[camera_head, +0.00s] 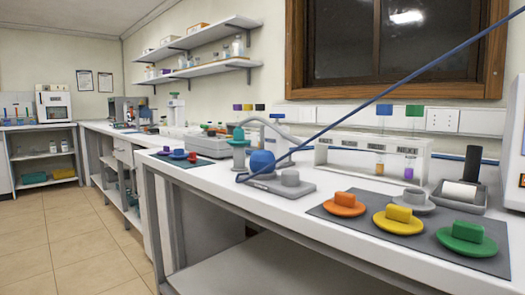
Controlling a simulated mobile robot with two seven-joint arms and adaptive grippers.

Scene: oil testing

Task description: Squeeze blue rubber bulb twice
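The blue rubber bulb (262,161) sits on the white bench near the middle of the picture, on the left part of a grey base. A grey cylindrical piece stands beside it on the same base. A thin blue tube or line (400,85) runs from the upper right down to the bulb and curls around its lower left side. Neither of my grippers is in view, and nothing of mine touches the bulb.
Orange (345,200), yellow (398,217) and green (468,235) blocks on discs lie on a dark mat at the right. A black and white roll holder (463,190) stands behind them. A teal-topped stand (238,150) is left of the bulb. Bare bench lies in front of the base.

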